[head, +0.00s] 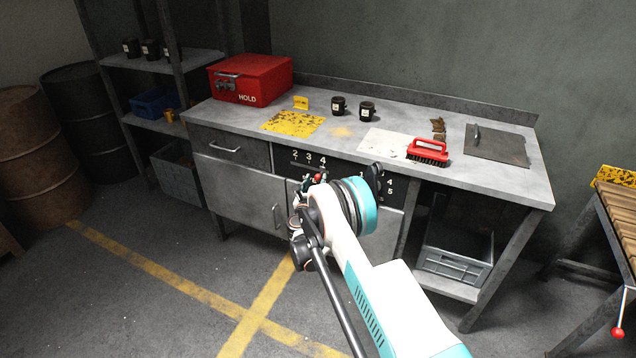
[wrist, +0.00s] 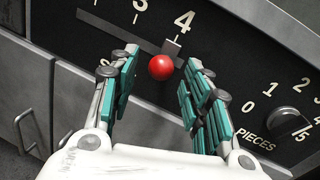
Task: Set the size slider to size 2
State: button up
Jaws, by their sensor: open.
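The size slider has a red ball knob (wrist: 160,67) in front of a dark panel (head: 345,170) on the bench front. Its grey slide block (wrist: 172,47) sits by the number 4, at the right end of the slot. In the head view the knob (head: 318,178) is small and partly crowded by my arm; the numbers 2, 3 and 4 (head: 308,158) show above it. My gripper (wrist: 159,62) is open, with its teal-padded fingers on the left and right of the knob. Gaps show between the knob and both fingers. In the head view my gripper (head: 307,187) is mostly hidden.
A pieces dial (wrist: 288,122) is on the same panel, to the right. Drawer and cupboard handles (head: 277,215) stick out at the left. The benchtop above holds a red HOLD box (head: 250,79), dark mugs (head: 367,110) and a red brush (head: 428,152).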

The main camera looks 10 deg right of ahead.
aim_at(317, 180)
jog(key=shift+b+x, duration=0.35)
jog(key=shift+x, duration=1.25)
